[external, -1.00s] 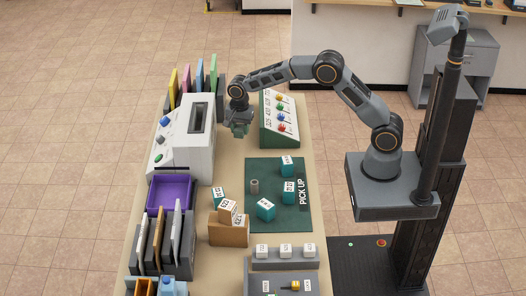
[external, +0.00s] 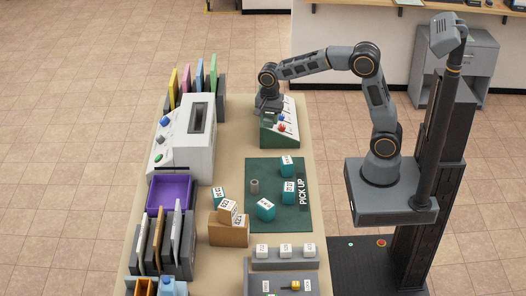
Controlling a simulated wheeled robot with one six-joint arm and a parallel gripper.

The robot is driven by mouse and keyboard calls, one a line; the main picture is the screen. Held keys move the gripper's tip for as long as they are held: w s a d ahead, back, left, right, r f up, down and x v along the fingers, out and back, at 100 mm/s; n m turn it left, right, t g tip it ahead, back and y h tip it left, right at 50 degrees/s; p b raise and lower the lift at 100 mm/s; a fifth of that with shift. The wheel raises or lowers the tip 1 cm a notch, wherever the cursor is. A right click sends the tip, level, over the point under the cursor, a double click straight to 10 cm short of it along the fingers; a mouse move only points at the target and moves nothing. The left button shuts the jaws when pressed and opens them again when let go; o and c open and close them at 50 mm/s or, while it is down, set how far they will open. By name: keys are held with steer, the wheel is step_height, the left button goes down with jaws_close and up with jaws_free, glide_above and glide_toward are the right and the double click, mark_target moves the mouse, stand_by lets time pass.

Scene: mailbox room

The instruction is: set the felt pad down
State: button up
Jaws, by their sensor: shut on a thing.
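My gripper (external: 268,107) is at the upper middle of the external view, over the left part of the sloped green panel with coloured knobs (external: 288,137). It points down and its jaws are shut on the felt pad. The pad is small here and mostly hidden by the jaws, so its outline is not clear. I cannot tell whether it touches the panel.
A white slotted machine (external: 187,140) stands to the left. A dark green PICK UP mat (external: 270,220) with several teal and white cubes and a grey cylinder lies nearer. A purple tray (external: 172,190) is at left. Bare table lies between machine and mat.

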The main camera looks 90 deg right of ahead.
steer(key=s+a+r+n, duration=0.1)
steer(key=s+a+n, duration=0.1)
steer(key=a, duration=0.6)
steer(key=s+a+r+n+b, duration=0.1)
steer(key=a+r+n, duration=0.15)
steer(key=a, duration=0.45)
steer(key=s+a+r+n, duration=0.1)
steer(key=s+a+n, duration=0.15)
steer(key=a, duration=0.55)
steer(key=s+a+n, duration=0.7)
steer(key=s, duration=0.2)
steer(key=n, duration=0.7)
glide_above(297, 220)
steer(key=s, duration=0.1)
steer(key=f, duration=1.2)
steer(key=shift+d+f, duration=0.15)
steer(key=shift+d, duration=0.1)
steer(key=shift+w+a+f, duration=0.3)
steer(key=shift+w+f, duration=0.15)
steer(key=shift+f, duration=0.2)
steer(key=shift+w+f, duration=0.1)
steer(key=shift+f, duration=1.5)
